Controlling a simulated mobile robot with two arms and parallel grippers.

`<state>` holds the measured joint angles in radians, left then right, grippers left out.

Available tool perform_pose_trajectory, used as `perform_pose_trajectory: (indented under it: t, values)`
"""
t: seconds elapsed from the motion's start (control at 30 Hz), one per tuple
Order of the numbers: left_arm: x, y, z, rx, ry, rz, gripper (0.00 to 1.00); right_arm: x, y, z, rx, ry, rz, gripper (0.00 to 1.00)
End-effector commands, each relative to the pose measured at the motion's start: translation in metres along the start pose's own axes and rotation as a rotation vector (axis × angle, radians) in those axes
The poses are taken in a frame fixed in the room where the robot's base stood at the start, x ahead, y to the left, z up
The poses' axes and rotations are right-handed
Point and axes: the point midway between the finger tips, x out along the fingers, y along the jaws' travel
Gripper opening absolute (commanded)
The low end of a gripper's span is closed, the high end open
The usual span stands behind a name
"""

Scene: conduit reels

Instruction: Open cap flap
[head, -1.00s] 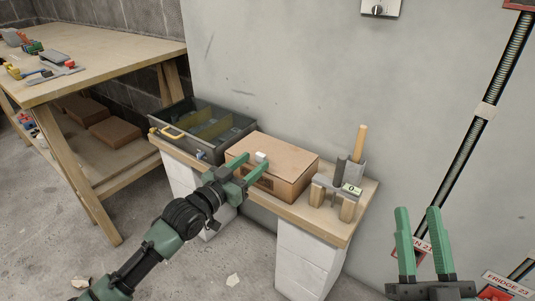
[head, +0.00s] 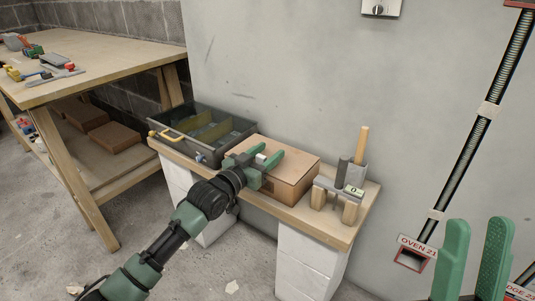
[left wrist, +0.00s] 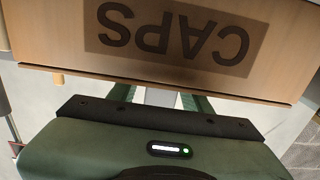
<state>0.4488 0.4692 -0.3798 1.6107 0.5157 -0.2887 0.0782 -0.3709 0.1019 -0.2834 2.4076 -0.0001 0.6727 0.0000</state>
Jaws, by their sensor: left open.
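The tan cap box (head: 300,168) sits closed on the low wooden bench. Its front panel, marked CAPS (left wrist: 170,38), shows upside down in the left wrist view. A small white tab (head: 261,158) is at the front edge of its top. My left gripper (head: 258,156) is open at the box's front edge, its fingers on either side of the tab. I cannot tell whether they touch it. In the left wrist view the fingertips are hidden beyond the box edge. My right gripper (head: 478,224) is open and empty at the lower right, away from the box.
A dark divided organiser (head: 235,128) with a yellow handle stands left of the box. A small stand (head: 338,186) with a wooden-handled tool is close on the right. The wall behind bears a conduit and an OVEN 21 label (head: 411,252). A workbench (head: 110,55) stands at left.

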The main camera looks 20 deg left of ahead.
Motion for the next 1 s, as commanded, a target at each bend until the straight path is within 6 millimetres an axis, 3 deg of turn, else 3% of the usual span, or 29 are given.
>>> perform_pose_trajectory:
  t: [0.03,0.2,0.23,1.0]
  values:
    - [-0.0001,0.0001,0.0001,0.000,0.000,0.000,0.49,0.0001,0.0000,0.0001,0.000,0.000,0.000,0.36]
    - [-0.0002,0.0002,0.0001,0.000,0.000,0.000,0.02,0.0001,0.0000,0.0002,0.000,-0.001,0.000,0.36]
    - [-0.0002,0.0001,0.0001,0.000,0.000,0.000,0.00,0.0001,0.0000,0.0002,0.000,-0.001,0.000,0.36]
    - [-0.0004,0.0002,0.0004,0.000,0.000,0.000,0.00,0.0003,0.0001,0.0003,0.000,-0.002,0.000,0.36]
